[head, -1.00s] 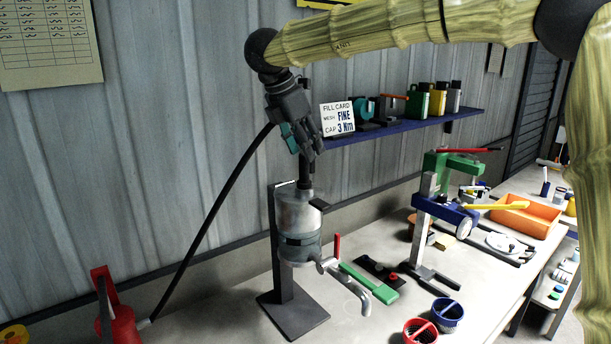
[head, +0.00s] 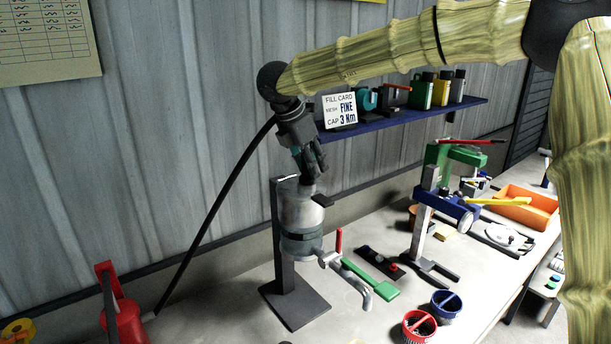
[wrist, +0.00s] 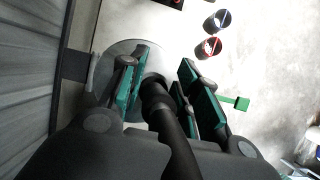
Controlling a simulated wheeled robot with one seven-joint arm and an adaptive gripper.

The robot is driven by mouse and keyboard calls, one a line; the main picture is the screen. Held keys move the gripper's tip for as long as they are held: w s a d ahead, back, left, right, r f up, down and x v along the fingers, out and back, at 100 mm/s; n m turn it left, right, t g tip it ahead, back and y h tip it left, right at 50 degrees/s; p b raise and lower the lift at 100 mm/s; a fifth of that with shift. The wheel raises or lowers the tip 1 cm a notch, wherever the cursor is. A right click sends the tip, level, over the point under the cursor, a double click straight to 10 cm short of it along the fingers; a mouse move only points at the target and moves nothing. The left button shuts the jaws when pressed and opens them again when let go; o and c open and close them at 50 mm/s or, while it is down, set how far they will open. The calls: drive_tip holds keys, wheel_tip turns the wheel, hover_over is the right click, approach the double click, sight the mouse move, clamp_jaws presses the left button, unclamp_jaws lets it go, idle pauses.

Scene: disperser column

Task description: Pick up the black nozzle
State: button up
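The black nozzle (wrist: 155,92) stands upright between my gripper's fingers in the wrist view, over the top of the grey metal cylinder (head: 298,222). Its black hose (wrist: 178,140) runs back toward my wrist. My gripper (wrist: 164,66) looks open, one finger on each side of the nozzle. A gap shows on the right; contact on the left is unclear. In the head view my gripper (head: 313,172) points down just above the cylinder, and its fingers mostly hide the nozzle. The hose also shows in the head view (head: 208,215), running down to a red canister (head: 120,318).
A dark stand (head: 284,240) holds the cylinder, with a tap and green lever (head: 370,280) at its lower right. A blue shelf (head: 405,116) with a fill card is behind. Red (head: 419,326) and blue (head: 446,304) cups and a green press (head: 437,165) stand to the right.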

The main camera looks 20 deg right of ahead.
drive_tip(key=shift+s+r, duration=0.1)
drive_tip(key=shift+s, duration=0.05)
drive_tip(key=c, duration=0.3)
clamp_jaws()
